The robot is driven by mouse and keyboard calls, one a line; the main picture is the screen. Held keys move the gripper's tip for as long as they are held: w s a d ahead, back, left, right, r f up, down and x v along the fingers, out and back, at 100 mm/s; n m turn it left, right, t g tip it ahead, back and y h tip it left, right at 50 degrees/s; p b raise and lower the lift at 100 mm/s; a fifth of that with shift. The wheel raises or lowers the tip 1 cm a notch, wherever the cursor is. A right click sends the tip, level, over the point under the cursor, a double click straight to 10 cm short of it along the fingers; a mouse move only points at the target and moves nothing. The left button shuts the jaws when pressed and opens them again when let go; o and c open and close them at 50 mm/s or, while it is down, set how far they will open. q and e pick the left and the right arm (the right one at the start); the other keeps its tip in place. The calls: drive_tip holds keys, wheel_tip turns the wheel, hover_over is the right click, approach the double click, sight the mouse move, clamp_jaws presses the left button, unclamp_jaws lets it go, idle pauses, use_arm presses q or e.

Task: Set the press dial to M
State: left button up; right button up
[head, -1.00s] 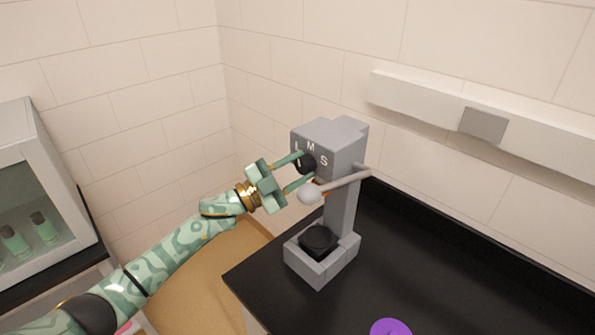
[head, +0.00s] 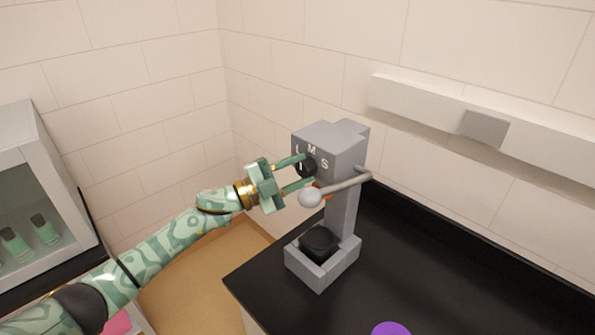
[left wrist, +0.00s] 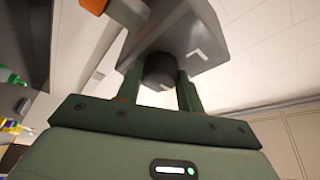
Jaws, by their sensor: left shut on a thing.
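The grey press (head: 342,142) stands on the black counter by the wall. Its front face carries the letters L, M and S around a black dial (head: 308,168). My left gripper (head: 302,172) is at the dial, with one finger above it and one below. In the left wrist view the two fingers (left wrist: 161,88) are shut on the dial (left wrist: 160,70), one on each side. A white mark beside the dial shows in the head view, but the fingers partly hide it, and I cannot tell which letter the dial points to. My right gripper is not in view.
A purple disc (head: 391,329) lies on the counter (head: 440,270). A cabinet with green bottles (head: 45,229) stands left.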

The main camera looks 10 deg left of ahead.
use_arm(q)
drive_tip(key=o, duration=1)
drive_tip(key=b+v, duration=0.3)
drive_tip(key=v, duration=1.3)
drive_tip(key=shift+s+a+b, duration=0.1)
drive_tip(key=shift+a+b, duration=0.1)
drive_tip(key=shift+b, duration=0.1)
